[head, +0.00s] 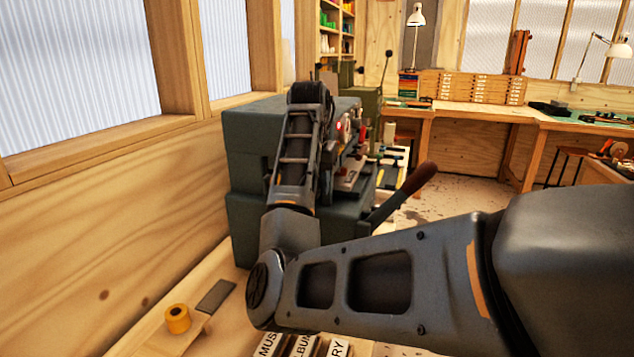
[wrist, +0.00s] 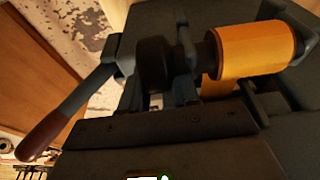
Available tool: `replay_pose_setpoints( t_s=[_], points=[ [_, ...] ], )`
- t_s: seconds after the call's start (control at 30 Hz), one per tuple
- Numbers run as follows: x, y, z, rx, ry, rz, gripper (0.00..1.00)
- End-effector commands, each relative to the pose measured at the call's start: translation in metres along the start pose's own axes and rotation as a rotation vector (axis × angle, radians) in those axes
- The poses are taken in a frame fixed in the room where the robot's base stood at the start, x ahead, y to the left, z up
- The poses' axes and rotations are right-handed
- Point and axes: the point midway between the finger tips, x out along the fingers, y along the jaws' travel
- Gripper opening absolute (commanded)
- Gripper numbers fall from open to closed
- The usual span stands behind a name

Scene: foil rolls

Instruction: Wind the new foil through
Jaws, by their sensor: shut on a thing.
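In the wrist view a gold foil roll (wrist: 258,48) sits on a dark shaft on the grey-green machine. Foil hangs down from the roll's underside. A dark round knob (wrist: 155,62) is on the shaft's left end. My gripper (wrist: 158,85) is shut on this knob, its fingers on either side. In the head view the machine (head: 250,150) stands against the left wall, partly behind my arm. My gripper and the mounted roll are hidden there.
A lever with a brown handle (head: 420,178) sticks out right of the machine; it also shows in the wrist view (wrist: 45,135). A small yellow roll (head: 177,318) and a dark flat plate (head: 216,296) lie on the near bench. Lettered blocks (head: 302,346) are beside them.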

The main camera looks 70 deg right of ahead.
Motion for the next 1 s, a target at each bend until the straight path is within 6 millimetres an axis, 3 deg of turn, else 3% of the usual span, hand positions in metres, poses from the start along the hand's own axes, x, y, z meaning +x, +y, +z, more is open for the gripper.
replay_pose_setpoints(
  t_s=[0.5, 0.53, 0.73, 1.0],
  points=[
    [0.0004, -0.0004, -0.0009, -0.001, -0.018, -0.001, 0.00],
    [0.0004, -0.0004, -0.0009, -0.001, -0.018, -0.001, 0.31],
    [0.0005, -0.0001, -0.0008, 0.000, -0.019, 0.000, 0.50],
    [-0.0010, -0.0002, -0.0007, 0.001, -0.019, 0.000, 0.51]
  ],
)
